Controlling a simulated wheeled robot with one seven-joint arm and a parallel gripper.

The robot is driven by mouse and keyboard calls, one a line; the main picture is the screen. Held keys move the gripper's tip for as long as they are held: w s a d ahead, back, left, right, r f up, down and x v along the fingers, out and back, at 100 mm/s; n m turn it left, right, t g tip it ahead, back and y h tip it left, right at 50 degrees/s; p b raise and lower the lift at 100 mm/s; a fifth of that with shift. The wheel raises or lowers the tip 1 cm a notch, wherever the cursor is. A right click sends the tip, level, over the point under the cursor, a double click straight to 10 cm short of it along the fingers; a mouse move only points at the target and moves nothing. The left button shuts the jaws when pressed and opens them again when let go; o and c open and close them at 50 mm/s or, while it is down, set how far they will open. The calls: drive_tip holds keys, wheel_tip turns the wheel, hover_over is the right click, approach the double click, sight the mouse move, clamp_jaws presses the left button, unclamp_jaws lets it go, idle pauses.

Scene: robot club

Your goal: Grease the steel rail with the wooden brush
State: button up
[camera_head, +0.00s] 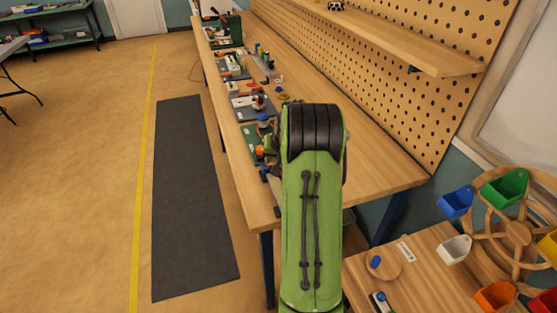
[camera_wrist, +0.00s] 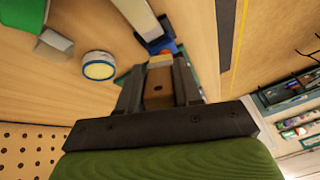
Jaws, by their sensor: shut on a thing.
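In the wrist view my gripper (camera_wrist: 158,82) is shut on the wooden brush (camera_wrist: 158,96), whose brown wooden body shows between the two dark fingers. A paler end of the brush points away from me, toward a blue part on the bench. A pale grey bar, which looks like the steel rail (camera_wrist: 136,16), lies just beyond the brush and ends near that blue part. I cannot tell whether the brush touches it. A round tin (camera_wrist: 99,66) with a blue rim and yellowish top stands to the left. In the head view my green arm hides the gripper and brush.
The long wooden workbench (camera_head: 372,178) carries several mats with parts along its left edge. A pegboard (camera_head: 400,75) with a shelf (camera_head: 405,40) backs it. A side table (camera_head: 415,275) with a wheel of coloured bins (camera_head: 515,232) stands at right. The floor mat (camera_head: 185,200) is clear.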

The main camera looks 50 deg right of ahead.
drive_tip(key=shift+s+r+p, duration=0.1)
drive_tip(key=shift+r+p, duration=0.6)
drive_tip(key=shift+r, duration=0.7)
drive_tip(key=shift+f+b, duration=0.55)
drive_tip(key=shift+f, duration=0.05)
